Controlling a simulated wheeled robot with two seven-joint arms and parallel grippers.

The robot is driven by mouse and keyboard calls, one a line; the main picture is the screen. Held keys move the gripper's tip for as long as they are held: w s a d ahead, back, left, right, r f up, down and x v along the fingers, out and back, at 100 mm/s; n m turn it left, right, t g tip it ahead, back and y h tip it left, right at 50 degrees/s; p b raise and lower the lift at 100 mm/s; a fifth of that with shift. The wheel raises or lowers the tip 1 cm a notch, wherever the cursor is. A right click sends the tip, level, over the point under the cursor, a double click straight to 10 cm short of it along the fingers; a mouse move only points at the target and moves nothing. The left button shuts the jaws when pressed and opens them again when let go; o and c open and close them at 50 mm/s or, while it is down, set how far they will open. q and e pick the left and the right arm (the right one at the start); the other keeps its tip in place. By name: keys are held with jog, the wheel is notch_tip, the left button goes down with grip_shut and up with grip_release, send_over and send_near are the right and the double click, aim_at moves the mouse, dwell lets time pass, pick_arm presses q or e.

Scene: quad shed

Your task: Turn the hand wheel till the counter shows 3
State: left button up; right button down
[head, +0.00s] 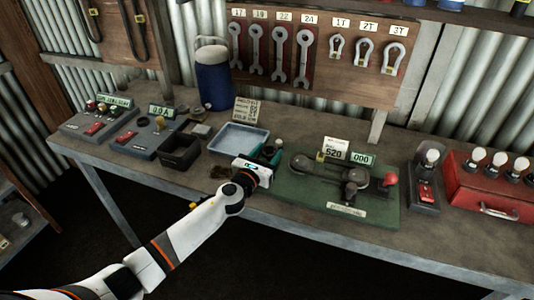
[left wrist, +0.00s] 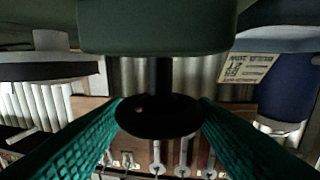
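The green-based machine (head: 335,205) stands on the bench and carries dark round parts (head: 355,178) and a red ball knob (head: 389,180). I cannot clearly tell which dark part is the hand wheel. My left gripper (head: 270,152) is at the machine's left side. In the left wrist view its teal fingers (left wrist: 161,102) are apart, with a dark disc (left wrist: 158,122) on a stem below a dark green block (left wrist: 158,25) showing between them. I cannot tell whether they touch it. My right gripper is out of view.
A blue tray (head: 238,139), a dark open box (head: 180,152) and two small control units lie left of the machine. A blue jug (head: 213,80) stands behind. A switch unit (head: 424,185) and red toolbox (head: 492,190) are right. Wrenches (head: 256,55) hang behind.

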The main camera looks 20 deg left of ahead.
pick_arm(q)
jog(key=c, duration=0.4)
jog(key=shift+n+y, duration=0.3)
jog(key=shift+y, duration=0.2)
jog(key=shift+d+n+y+p, duration=0.15)
jog(key=shift+n+y+p, duration=0.3)
jog(key=shift+y, duration=0.35)
jog(key=shift+d+n+y, duration=0.15)
jog(key=shift+n+y, duration=0.7)
jog(key=shift+y, duration=0.35)
jog(key=n+y, duration=0.2)
jog(key=y, duration=0.1)
jog(key=shift+d+f+g, duration=0.1)
jog(key=shift+g, duration=0.2)
jog(key=shift+d+n+g+y+b, duration=0.1)
jog(key=shift+n+g+y+b, duration=0.6)
jog(key=shift+n+y, duration=0.8)
jog(key=shift+y, duration=0.6)
